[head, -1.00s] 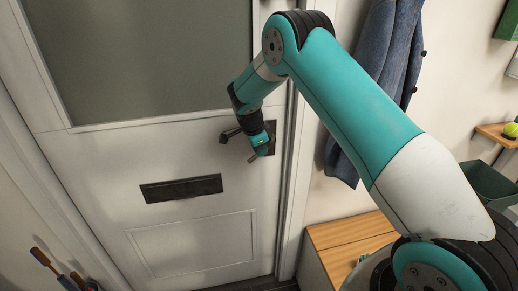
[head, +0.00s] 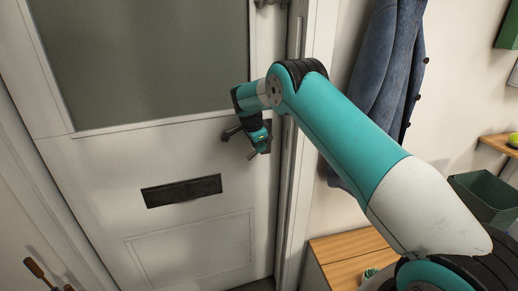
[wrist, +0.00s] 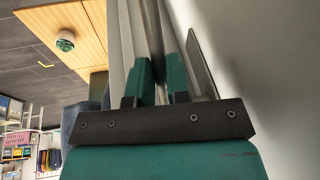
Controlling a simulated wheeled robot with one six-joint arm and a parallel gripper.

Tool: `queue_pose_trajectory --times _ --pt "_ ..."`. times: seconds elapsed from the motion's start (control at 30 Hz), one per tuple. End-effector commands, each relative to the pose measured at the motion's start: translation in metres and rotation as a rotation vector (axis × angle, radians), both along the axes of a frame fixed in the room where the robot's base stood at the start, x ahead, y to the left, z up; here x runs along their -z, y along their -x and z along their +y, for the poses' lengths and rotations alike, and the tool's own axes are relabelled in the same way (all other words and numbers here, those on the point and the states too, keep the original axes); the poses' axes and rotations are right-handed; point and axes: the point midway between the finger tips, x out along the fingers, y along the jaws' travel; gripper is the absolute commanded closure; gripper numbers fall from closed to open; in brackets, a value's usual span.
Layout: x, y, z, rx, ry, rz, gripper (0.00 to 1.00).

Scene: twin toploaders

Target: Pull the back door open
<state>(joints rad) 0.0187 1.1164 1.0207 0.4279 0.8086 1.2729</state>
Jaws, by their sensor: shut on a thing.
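The white door (head: 95,160) has a large grey pane and a black letter slot (head: 182,190). Its dark lever handle (head: 230,134) sits near the right edge of the door. My gripper (head: 258,145) is at the handle in the head view and hides part of it. In the wrist view, my gripper (wrist: 160,75) has its two green fingers closed around a grey metal bar, which is the handle. I cannot tell for sure whether the door stands slightly ajar along its right edge.
A wooden-topped bench (head: 345,248) stands right of the door frame. A blue coat (head: 385,80) hangs on the wall above it, and a dark green bin (head: 488,197) is farther right. Wooden-handled tools (head: 36,268) stand at the lower left.

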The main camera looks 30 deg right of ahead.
Motion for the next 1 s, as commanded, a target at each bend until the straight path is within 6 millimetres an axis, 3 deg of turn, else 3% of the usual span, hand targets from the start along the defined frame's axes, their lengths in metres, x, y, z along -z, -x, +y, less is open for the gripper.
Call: queue_pose_trajectory --times 0.1,0.13,0.23,0.67,1.0 --pt "-0.001 0.000 0.002 -0.004 -0.001 0.000 1.00" --pt "-0.001 0.000 0.002 -0.004 -0.001 0.000 0.81" --pt "0.000 0.000 0.001 -0.003 -0.001 0.000 0.58" --pt "-0.010 0.001 0.003 0.000 -0.001 -0.001 0.58" --pt "-0.084 0.012 0.027 -0.002 -0.002 -0.005 0.58"
